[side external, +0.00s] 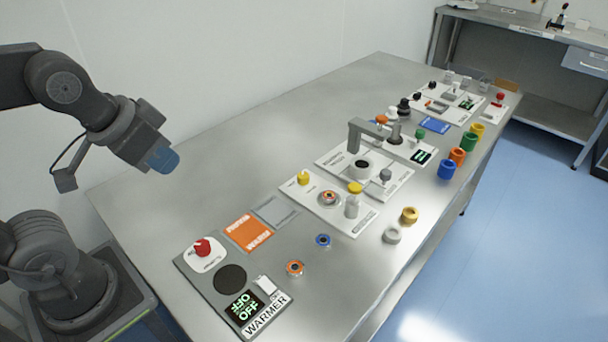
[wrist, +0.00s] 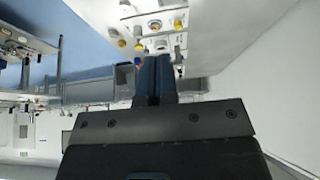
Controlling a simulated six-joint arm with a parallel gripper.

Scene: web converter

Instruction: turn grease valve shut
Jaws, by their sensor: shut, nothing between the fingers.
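My gripper (side external: 164,158), with blue fingertips, is shut and empty. It hangs in the air at the left, above and apart from the table and its panels. In the wrist view its blue fingers (wrist: 157,78) are together, with nothing between them. No label naming the grease valve can be read. I cannot tell which is the valve or how any is turned.
The grey table (side external: 160,200) carries a row of panels. The warmer panel (side external: 190,272) has a dark disc and a display reading OFF. A grey arm-like fixture (side external: 356,134) stands up mid-table. Several coloured cups, including a blue one (side external: 447,170), line the right edge. The table's left side is clear.

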